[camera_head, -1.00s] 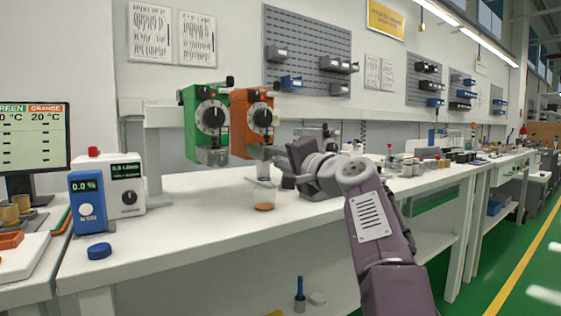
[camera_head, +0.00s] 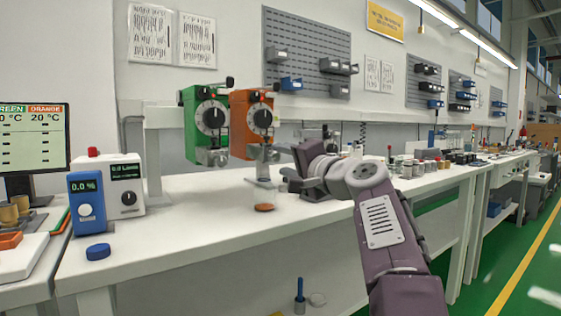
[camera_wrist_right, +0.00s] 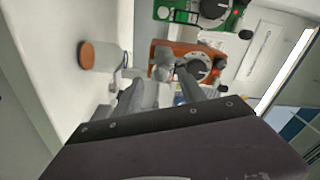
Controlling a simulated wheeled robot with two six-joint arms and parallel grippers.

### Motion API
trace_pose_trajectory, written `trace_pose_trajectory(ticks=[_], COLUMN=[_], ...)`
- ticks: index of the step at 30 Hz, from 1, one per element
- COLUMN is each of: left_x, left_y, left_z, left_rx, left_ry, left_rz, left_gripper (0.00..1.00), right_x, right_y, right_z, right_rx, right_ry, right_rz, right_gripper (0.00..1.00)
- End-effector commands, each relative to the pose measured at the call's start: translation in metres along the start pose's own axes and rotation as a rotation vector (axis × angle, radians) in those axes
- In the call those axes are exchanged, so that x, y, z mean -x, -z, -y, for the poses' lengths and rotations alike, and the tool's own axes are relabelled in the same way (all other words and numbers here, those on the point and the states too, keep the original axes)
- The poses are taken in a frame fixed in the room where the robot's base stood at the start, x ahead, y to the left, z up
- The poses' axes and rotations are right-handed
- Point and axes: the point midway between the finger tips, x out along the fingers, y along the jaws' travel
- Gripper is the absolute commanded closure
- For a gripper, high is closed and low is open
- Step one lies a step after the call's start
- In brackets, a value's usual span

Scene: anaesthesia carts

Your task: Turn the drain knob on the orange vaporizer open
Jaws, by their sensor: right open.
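The orange vaporizer (camera_head: 238,127) hangs on a rail above the bench, with a black-and-white dial on its front. Its grey drain part (camera_head: 263,153) is at the bottom front; in the wrist view it shows as a grey rounded piece (camera_wrist_right: 163,66) beside the dial. I cannot tell the knob's turn position. My right gripper (camera_head: 284,180) is open, just below and right of the vaporizer. In the wrist view its two fingers (camera_wrist_right: 160,82) are apart, pointing towards the grey drain part; contact cannot be told. My left gripper is not in view.
A green vaporizer (camera_head: 190,125) hangs left of the orange one. A blue device (camera_head: 87,203) and white display box (camera_head: 125,170) stand left. The bench between is mostly clear.

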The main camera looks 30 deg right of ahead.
Motion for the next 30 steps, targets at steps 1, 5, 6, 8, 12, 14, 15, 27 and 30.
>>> trace_pose_trajectory(ticks=[1,5,6,8,12,14,15,27,30], left_x=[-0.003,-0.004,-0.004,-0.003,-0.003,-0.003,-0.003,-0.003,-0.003], left_y=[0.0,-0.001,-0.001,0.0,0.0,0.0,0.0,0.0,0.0], left_z=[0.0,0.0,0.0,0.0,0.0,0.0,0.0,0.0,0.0], left_rx=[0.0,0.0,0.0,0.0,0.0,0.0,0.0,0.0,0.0], left_ry=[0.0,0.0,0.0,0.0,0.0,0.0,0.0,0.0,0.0], left_rz=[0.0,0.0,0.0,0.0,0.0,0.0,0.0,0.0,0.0], left_gripper=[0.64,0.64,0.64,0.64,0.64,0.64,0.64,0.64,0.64], right_x=[0.013,0.042,0.05,0.059,0.069,0.071,0.071,0.07,0.07], right_y=[0.001,0.001,0.001,0.001,0.0,-0.001,-0.001,0.0,0.0], right_z=[-0.001,0.0,0.0,0.0,0.0,0.0,0.0,0.0,0.0], right_rx=[0.001,0.001,0.001,0.001,0.0,0.001,0.001,0.001,0.001], right_ry=[0.0,-0.001,0.0,-0.002,-0.001,0.0,0.001,0.0,0.001], right_rz=[-0.006,-0.006,-0.006,-0.005,-0.001,0.0,0.0,0.0,0.0], right_gripper=[0.52,0.52,0.52,0.52,0.52,0.52,0.52,0.52,0.52])
